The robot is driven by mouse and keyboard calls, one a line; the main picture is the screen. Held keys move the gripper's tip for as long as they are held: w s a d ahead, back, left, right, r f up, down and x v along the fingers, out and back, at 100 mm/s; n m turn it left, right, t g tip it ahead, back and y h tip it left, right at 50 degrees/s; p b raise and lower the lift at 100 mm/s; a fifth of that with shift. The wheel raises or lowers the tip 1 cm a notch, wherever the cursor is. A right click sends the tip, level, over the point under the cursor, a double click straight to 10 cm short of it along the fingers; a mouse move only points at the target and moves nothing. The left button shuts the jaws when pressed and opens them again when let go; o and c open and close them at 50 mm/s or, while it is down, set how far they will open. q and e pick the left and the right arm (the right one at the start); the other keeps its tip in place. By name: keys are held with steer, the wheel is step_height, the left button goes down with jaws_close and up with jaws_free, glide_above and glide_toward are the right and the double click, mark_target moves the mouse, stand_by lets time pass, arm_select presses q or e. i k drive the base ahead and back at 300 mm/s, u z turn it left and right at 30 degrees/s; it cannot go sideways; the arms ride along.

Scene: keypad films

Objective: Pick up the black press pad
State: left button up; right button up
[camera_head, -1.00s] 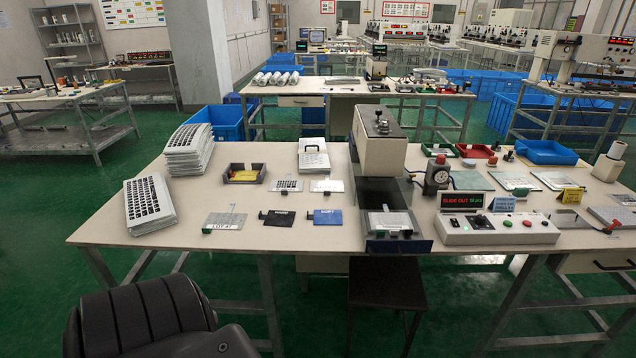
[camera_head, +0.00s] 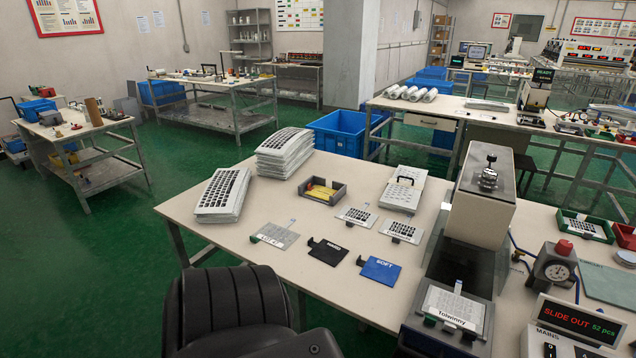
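The black press pad (camera_head: 327,251) lies flat on the white table near its front edge. It carries white lettering that seems to read HARD, and a small dark tab sits at its left corner. A blue pad (camera_head: 380,269) marked SOFT lies just to its right, apart from it. Neither of my grippers shows in the head view.
A grey plate (camera_head: 275,236) lies left of the black pad. A press (camera_head: 482,208) with a labelled film (camera_head: 453,307) at its front stands to the right. Keypad stacks (camera_head: 285,152) and a small tray (camera_head: 338,196) stand behind. A red-lettered display (camera_head: 579,321) is at far right.

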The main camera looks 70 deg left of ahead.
mark_target(330, 253)
steer(key=u, duration=0.9)
steer(key=i, duration=0.9)
steer(key=u, duration=0.9)
